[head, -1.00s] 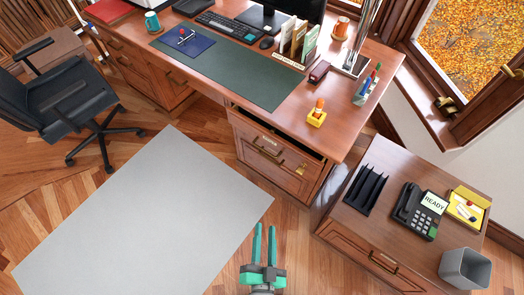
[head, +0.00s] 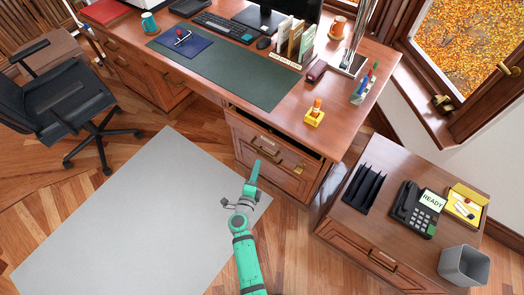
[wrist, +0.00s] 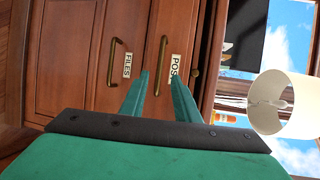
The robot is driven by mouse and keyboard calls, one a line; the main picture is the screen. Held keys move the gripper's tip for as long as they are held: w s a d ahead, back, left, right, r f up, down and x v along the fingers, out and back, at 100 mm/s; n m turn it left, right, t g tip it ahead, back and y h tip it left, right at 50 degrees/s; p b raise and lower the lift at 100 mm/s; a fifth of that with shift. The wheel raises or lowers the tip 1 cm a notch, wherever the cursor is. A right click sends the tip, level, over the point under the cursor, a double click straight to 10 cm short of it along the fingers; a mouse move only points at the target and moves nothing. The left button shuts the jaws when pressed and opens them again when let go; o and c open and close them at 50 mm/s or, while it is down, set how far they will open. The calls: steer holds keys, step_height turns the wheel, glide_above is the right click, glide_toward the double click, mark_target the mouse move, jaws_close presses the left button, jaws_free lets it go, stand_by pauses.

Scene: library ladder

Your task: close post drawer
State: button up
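The post drawer (head: 262,142) is the top drawer in the desk's right pedestal. It stands out a little, with a dark gap above its front. In the wrist view its front shows sideways, with the POST label (wrist: 174,68) and a brass handle (wrist: 160,66). The FILES drawer (wrist: 118,92) is beside it in that view, below it on the desk. My gripper (head: 254,172) is in front of the drawer, apart from it. In the wrist view my gripper (wrist: 162,92) has its two green fingers apart, with nothing between them, pointing at the post drawer.
A side cabinet (head: 345,215) with a phone (head: 418,210) and a grey bin (head: 464,267) stands to the right. A black chair (head: 70,100) is at the left. The grey mat (head: 120,220) on the floor is clear.

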mark_target(262, 150)
steer(key=x, duration=1)
steer(key=shift+w+d+f, duration=0.1)
steer(key=shift+w, duration=0.25)
jaws_close()
